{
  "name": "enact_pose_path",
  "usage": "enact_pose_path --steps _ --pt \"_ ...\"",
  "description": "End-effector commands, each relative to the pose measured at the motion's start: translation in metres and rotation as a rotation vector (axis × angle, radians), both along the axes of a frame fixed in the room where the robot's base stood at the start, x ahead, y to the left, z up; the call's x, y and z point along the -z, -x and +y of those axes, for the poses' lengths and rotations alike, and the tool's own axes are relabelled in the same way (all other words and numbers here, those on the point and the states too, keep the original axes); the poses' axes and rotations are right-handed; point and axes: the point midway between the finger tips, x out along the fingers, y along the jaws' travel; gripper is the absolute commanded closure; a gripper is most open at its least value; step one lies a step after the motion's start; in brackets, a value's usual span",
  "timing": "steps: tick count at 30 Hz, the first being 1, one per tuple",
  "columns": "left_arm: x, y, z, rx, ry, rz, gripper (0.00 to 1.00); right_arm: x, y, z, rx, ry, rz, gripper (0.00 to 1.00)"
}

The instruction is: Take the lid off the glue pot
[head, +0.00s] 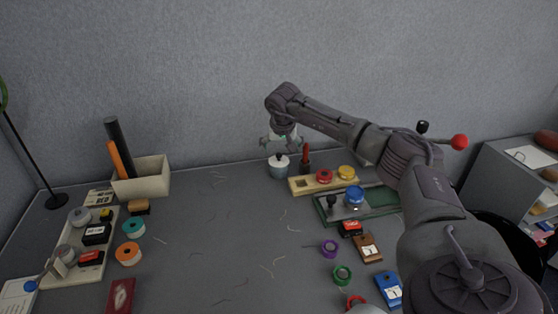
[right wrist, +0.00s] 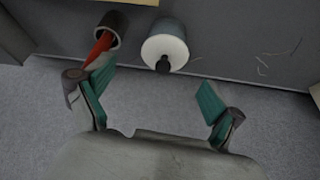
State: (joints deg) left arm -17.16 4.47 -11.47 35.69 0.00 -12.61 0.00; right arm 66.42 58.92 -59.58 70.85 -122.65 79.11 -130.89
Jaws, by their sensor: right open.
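The glue pot (head: 279,171) is a small blue-grey pot standing upright near the back of the table. Its pale lid (head: 279,160) with a dark knob sits on it. In the right wrist view the white lid (right wrist: 165,48) and its black knob (right wrist: 163,65) show from above, with the pot (right wrist: 172,27) behind. My right gripper (head: 278,143) is open and empty above the pot. In the right wrist view its teal-padded fingers (right wrist: 152,98) are spread wide, apart from the lid. My left gripper is not in view.
A dark cup (right wrist: 112,24) with a red-handled tool stands close beside the pot, near one finger. A wooden holder (head: 302,186) with red and yellow round items and a green tray (head: 378,203) are to the right. The middle of the table holds scattered threads.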

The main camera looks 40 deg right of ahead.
Motion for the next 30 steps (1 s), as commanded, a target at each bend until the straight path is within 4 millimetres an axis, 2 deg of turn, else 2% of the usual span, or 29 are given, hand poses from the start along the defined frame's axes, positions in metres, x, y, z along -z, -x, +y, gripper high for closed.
enact_pose_path --steps 9,17,20,27,30 --pt "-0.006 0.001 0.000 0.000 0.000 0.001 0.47 0.039 -0.018 -0.007 -0.001 -0.001 0.003 0.07" --pt "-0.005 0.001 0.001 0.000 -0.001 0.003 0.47 0.042 -0.019 -0.009 -0.001 0.000 0.002 0.07" --pt "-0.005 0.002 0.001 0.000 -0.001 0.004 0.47 0.042 -0.019 -0.009 -0.001 0.000 0.002 0.21" --pt "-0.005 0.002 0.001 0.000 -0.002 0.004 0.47 0.041 -0.019 -0.009 -0.001 0.000 0.002 0.60" --pt "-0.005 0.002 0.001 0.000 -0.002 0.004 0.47 0.041 -0.019 -0.008 -0.001 0.000 0.002 0.61"
